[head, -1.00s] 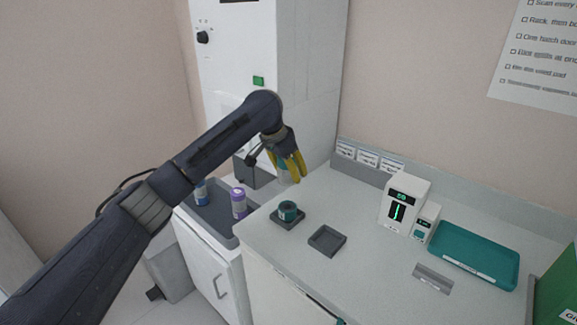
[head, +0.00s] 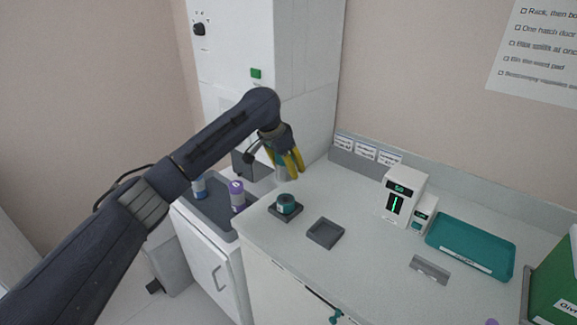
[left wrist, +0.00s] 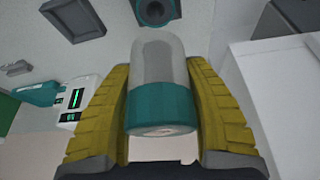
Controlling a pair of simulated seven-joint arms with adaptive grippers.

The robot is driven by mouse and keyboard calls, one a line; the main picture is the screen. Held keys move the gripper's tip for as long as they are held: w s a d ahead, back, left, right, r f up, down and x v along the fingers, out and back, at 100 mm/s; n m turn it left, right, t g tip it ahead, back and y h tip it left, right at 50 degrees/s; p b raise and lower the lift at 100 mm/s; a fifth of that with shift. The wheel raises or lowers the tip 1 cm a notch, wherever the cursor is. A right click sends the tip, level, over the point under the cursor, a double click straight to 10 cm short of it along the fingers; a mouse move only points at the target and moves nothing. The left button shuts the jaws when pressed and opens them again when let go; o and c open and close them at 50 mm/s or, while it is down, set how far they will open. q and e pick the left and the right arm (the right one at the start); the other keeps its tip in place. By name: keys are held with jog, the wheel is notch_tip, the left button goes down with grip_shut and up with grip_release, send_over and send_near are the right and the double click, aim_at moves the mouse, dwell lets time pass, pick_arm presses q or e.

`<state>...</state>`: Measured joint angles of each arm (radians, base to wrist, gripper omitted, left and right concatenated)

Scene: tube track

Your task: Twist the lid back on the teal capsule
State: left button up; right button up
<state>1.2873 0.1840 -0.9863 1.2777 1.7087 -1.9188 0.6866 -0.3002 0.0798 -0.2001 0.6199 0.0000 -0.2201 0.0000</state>
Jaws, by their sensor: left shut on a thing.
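My left gripper (head: 290,175) is shut on a capsule part (head: 281,172), holding it above the counter's back left. In the left wrist view this part (left wrist: 160,85) has a clear grey body and a teal band, between the yellow fingers. A short teal round piece (head: 286,201) stands in a dark square holder (head: 287,214) in front of the gripper. It also shows at the top of the left wrist view (left wrist: 153,10), with a dark middle, apart from the held part. I cannot tell which piece is the lid. My right gripper is out of view.
An empty square holder (head: 325,234) lies right of the occupied one. Farther right are a white device (head: 402,197) and a teal tray (head: 470,248). Purple (head: 237,196) and blue (head: 199,187) containers stand on the lower left surface. A tall white cabinet (head: 262,50) rises behind.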

aim_at(289, 200)
pick_arm(q)
jog(key=shift+f, duration=4.3)
dwell(1.5)
jog(key=shift+m, duration=0.3)
jog(key=m, duration=0.2)
jog(key=m+g+h, duration=0.1)
jog(key=m, duration=0.1)
jog(key=shift+s+d+g, duration=0.2)
jog(key=shift+g, duration=0.1)
jog(key=m, duration=0.1)
jog(key=m+g, duration=0.1)
jog(key=m, duration=0.1)
jog(key=m+g, duration=0.1)
jog(key=m, duration=0.1)
jog(key=shift+s, duration=0.3)
jog(key=m+g, duration=0.1)
jog(key=m, duration=0.4)
jog(key=m+g, duration=0.1)
jog(key=m, duration=0.1)
jog(key=shift+s+a+g+y, duration=0.1)
jog(key=shift+s+g+y, duration=0.2)
jog(key=shift+s+y, duration=0.1)
jog(key=shift+a+m+y, duration=0.1)
jog(key=shift+m+y, duration=0.2)
jog(key=shift+m, duration=0.8)
jog(key=shift+w+a+r+m, duration=0.1)
jog(key=shift+w+r+m, duration=0.1)
jog(key=shift+m, duration=0.1)
